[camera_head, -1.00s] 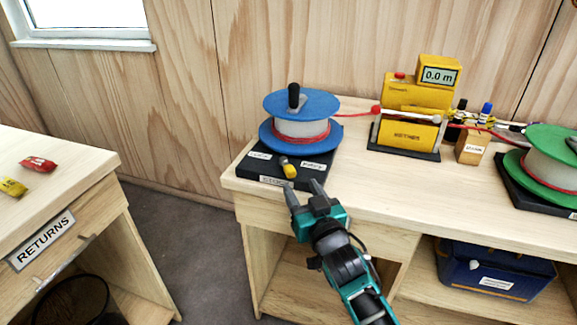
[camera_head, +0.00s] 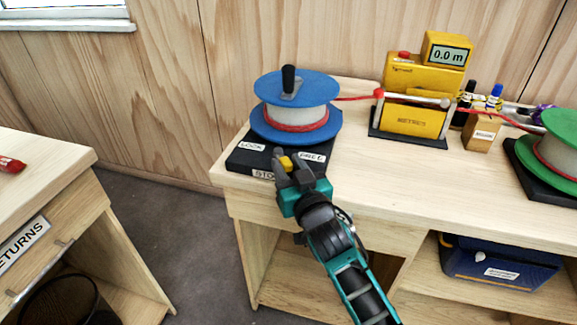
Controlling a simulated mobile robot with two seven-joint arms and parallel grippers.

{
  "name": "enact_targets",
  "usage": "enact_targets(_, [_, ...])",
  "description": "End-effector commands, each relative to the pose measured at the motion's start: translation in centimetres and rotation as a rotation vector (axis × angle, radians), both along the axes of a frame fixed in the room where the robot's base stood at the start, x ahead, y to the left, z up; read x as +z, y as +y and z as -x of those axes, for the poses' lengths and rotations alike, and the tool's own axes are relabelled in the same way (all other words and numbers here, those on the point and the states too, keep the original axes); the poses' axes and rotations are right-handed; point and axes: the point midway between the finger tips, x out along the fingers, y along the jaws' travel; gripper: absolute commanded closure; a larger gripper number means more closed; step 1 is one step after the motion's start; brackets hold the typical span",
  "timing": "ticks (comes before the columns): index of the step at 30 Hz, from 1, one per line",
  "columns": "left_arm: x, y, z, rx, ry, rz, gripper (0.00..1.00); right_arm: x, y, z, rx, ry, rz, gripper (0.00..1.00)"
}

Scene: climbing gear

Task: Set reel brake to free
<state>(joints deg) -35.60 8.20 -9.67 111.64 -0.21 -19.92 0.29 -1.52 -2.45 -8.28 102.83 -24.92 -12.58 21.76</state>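The reel with blue flanges (camera_head: 297,105) stands on a black base (camera_head: 245,163) at the left end of the bench. The base has a LOCK label (camera_head: 252,147) at left, a FREE label (camera_head: 312,157) at right, and a partly covered label (camera_head: 264,174) at the front. The yellow brake lever (camera_head: 287,163) shows between the fingers of my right gripper (camera_head: 288,164), which partly hide it. Whether the fingers press on the lever or only straddle it is unclear. My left gripper is not in view.
Red cord runs from the reel to a yellow meter (camera_head: 415,90) reading 0.0 m. A green reel (camera_head: 555,150) stands at the far right. A blue case (camera_head: 495,265) is on the shelf below. The bench top right of my gripper is clear.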

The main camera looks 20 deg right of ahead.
Motion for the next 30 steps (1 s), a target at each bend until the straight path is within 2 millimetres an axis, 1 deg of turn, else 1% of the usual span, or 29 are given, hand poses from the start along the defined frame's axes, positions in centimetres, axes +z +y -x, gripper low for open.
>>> enact_targets(1, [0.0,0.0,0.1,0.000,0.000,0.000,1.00,0.0,0.0,0.0,0.000,0.000,0.000,0.68])
enact_targets(2, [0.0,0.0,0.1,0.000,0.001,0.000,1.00,0.0,0.0,0.0,0.000,0.000,0.000,0.71])
enact_targets(11, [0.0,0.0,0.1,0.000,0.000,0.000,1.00,0.0,0.0,0.0,0.000,0.000,0.000,1.00])
enact_targets(14, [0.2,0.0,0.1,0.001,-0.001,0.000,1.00,0.1,-0.1,0.0,0.004,0.000,0.002,1.00])
enact_targets(21, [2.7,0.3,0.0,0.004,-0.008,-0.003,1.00,0.5,-0.6,-0.1,0.087,0.001,0.008,1.00])
enact_targets(24, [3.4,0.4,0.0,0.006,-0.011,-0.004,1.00,0.4,-0.9,-0.2,0.123,0.000,0.006,1.00])
enact_targets(30, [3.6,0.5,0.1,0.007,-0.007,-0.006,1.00,0.1,-1.1,-0.2,0.154,-0.001,0.001,1.00])
